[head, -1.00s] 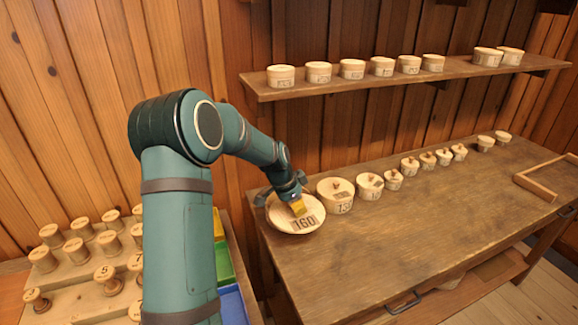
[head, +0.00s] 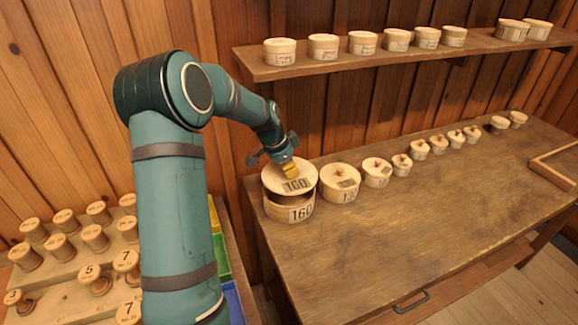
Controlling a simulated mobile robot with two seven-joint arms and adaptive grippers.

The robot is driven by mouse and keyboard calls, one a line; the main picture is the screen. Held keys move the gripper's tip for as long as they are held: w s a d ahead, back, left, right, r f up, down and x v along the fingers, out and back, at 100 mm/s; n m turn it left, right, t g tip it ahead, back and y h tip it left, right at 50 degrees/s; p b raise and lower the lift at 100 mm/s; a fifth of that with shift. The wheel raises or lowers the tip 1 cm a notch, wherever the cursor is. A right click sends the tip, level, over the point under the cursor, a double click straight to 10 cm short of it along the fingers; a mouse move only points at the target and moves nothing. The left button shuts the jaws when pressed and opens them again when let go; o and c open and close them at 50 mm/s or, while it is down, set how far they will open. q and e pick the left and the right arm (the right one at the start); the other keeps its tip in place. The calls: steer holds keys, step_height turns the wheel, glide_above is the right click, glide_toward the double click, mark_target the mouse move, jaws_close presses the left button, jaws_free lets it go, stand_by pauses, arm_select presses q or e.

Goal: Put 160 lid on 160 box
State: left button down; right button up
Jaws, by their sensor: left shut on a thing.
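The 160 lid (head: 277,183) is a pale wooden disc with a dark 160 label. My left gripper (head: 289,171) is shut on the lid from above. The 160 box (head: 291,210) is a round pale wooden box with 160 on its front, at the left end of the table's row. The lid is over the box, slightly tilted, and a dark gap shows between them at the front. The lid hides most of the box's opening; whether it touches the back rim cannot be told. My right gripper is not in view.
A lidded box marked 135 (head: 341,184) stands close to the right of the 160 box, with several smaller lidded boxes beyond. A shelf (head: 375,66) with round boxes hangs above. The table's front (head: 400,235) is clear. A wooden frame (head: 556,172) lies far right.

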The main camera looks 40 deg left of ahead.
mark_target(288, 179)
arm_select(q)
steer(key=shift+f+b, duration=0.65)
steer(key=shift+f, duration=1)
steer(key=shift+f+b, duration=0.4)
steer(key=shift+b, duration=0.05)
steer(key=shift+f+b, duration=0.2)
steer(key=shift+b, duration=0.25)
steer(key=shift+c, duration=2.1)
jaws_free()
steer(key=shift+r, duration=0.15)
steer(key=shift+r+p, duration=0.3)
steer(key=shift+r, duration=0.05)
